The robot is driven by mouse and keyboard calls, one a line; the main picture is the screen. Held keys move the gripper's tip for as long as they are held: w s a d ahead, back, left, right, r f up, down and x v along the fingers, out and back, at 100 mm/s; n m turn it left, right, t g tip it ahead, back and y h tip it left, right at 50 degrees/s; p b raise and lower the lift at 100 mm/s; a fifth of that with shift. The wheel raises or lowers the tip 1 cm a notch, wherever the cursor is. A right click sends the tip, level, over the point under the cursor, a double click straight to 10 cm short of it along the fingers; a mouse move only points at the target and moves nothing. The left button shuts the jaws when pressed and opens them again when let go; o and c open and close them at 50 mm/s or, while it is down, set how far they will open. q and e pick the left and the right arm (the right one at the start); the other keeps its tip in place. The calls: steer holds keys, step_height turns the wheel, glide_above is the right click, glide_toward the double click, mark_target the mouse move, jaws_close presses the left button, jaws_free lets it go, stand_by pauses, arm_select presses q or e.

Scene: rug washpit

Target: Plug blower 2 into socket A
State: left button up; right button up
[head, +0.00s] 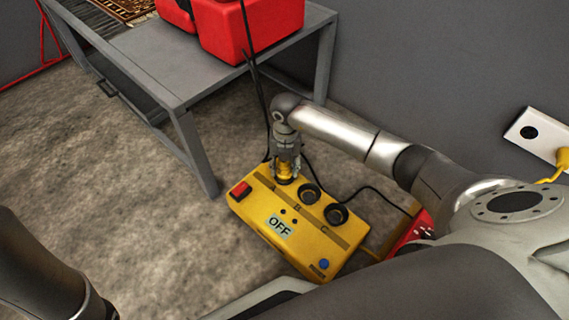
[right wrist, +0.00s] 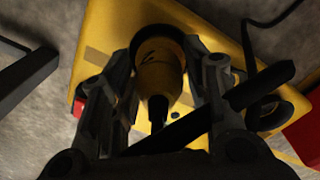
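A yellow power box (head: 310,245) with a red switch, a blue button and an "OFF" display sits on the floor. Its sockets stand in a row; the leftmost, by its position socket A, is mostly hidden by my right gripper (head: 287,172). That gripper points down with its fingers on both sides of a yellow plug (right wrist: 160,78) and looks shut on it. The plug's end lies within the dark socket ring; its depth is hidden. Red blowers (head: 235,30) stand on the grey table, numbers not readable. My left gripper is out of view.
The middle socket (head: 309,193) and right socket (head: 336,214) look empty. A black cable hangs from the table past my right gripper. The grey table (head: 185,75) stands behind left. A white wall outlet (head: 535,132) is at right, and a red object (head: 408,232) lies beside the box.

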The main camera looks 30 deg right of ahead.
steer(key=shift+o, duration=0.7)
step_height(320, 180, up, 12)
steer(key=shift+d, duration=0.1)
stand_by(0.3)
